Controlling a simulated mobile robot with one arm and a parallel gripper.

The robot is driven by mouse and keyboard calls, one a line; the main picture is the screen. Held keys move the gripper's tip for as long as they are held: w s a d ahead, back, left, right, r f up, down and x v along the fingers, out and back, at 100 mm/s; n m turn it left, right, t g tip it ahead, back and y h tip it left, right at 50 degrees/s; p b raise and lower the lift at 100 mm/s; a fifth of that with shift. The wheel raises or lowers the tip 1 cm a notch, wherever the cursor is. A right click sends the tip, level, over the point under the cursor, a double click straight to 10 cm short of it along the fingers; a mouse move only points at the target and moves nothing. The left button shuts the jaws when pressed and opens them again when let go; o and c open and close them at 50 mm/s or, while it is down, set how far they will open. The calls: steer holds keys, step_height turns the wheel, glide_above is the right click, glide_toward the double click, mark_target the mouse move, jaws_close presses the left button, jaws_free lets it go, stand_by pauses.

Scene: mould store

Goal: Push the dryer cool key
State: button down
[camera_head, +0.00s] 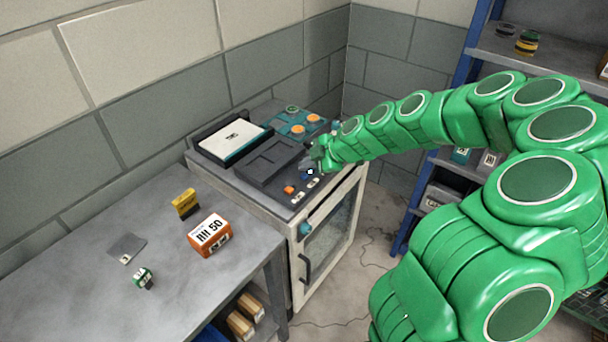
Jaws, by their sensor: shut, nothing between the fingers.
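The dryer (296,235) is a pale cabinet with a glass door at the front, standing in the corner against the block wall. Its dark top panel carries small keys near the front edge: an orange key (289,189), a white key (297,199) and another white key (313,183). A blue key (308,175) shows beside my gripper. I cannot read the labels, so I cannot tell which key is cool. My gripper (310,170) is shut and empty, low over the panel's right part near the blue key. Whether it touches a key cannot be seen.
A grey bench (90,245) on the left holds an orange box (209,233), a yellow item (185,203) and a small green-white block (143,277). A blue-framed shelf (437,160) stands right. Cables lie on the floor. My green arm reaches in from the right.

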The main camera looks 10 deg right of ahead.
mark_target(307, 176)
steer(key=shift+f, duration=0.95)
stand_by(1.3)
steer(key=shift+r, duration=0.95)
steer(key=shift+r, duration=0.1)
steer(key=shift+r, duration=2.9)
